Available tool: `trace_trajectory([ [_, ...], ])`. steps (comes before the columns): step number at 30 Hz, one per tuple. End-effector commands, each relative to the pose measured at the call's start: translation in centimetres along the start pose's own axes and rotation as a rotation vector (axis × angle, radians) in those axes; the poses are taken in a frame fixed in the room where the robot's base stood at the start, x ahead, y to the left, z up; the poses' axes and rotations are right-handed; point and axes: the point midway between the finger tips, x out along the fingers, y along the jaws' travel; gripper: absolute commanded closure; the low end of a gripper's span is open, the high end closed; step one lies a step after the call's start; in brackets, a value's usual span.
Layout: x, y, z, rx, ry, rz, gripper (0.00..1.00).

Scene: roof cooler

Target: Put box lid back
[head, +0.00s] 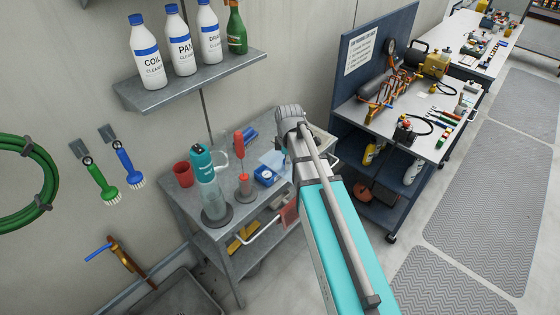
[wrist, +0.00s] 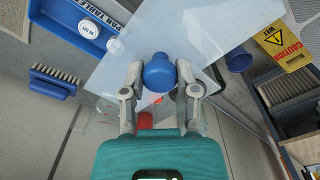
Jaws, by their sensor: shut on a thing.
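The open blue box (head: 265,177) labelled pan tablets sits on the grey cart. It also shows at the upper left of the wrist view (wrist: 72,20), with a round white piece in it. A translucent pale lid (wrist: 200,25) with a round blue knob (wrist: 158,72) is in my gripper (wrist: 160,78), whose two fingers are closed on either side of the knob. The lid is tilted in the wrist view and lies beside the box, overlapping its edge in the picture. In the head view the lid (head: 272,160) shows beside my arm; my fingers are hidden there.
A shelf of bottles (head: 195,80) hangs above.

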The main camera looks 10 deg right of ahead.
Motion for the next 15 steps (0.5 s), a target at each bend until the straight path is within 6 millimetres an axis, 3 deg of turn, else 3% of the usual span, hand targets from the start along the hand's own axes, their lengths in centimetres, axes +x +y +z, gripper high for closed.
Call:
trace_trajectory([
  [1, -1.0, 0.8, 0.4, -0.001, 0.002, 0.002, 1.00],
  [4, -1.6, 1.6, 1.0, -0.008, 0.005, 0.005, 1.00],
  [15, -1.7, 1.9, 1.4, -0.012, 0.006, 0.007, 1.00],
])
